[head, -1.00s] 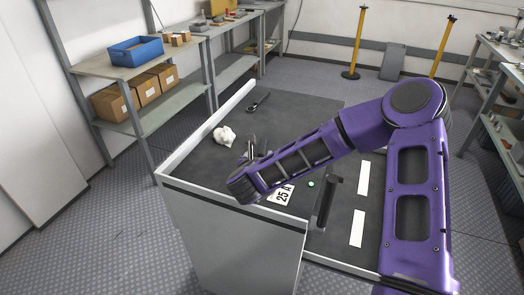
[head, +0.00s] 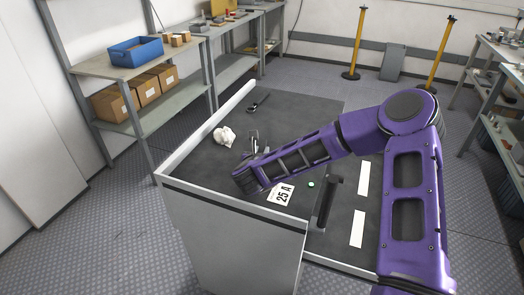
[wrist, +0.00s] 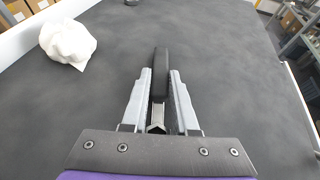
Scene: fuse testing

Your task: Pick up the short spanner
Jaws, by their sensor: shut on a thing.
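My gripper (wrist: 160,72) is shut on a slim tool, which I take to be the short spanner (wrist: 161,80). It has a dark handle standing out past the fingertips and a pale metal part (wrist: 157,116) between the fingers, near the palm. Whether it touches the worktop or hangs just above it, I cannot tell. In the head view my gripper (head: 256,144) is over the left part of the dark worktop (head: 290,110), and my arm partly hides it. Another dark tool (head: 259,101) lies near the far left edge.
A crumpled white cloth (head: 224,136) lies left of my gripper; it also shows in the wrist view (wrist: 68,42). A "25 A" card (head: 281,195), a green button (head: 311,184) and a black handle (head: 328,202) are at the near side. A raised rim edges the worktop's left.

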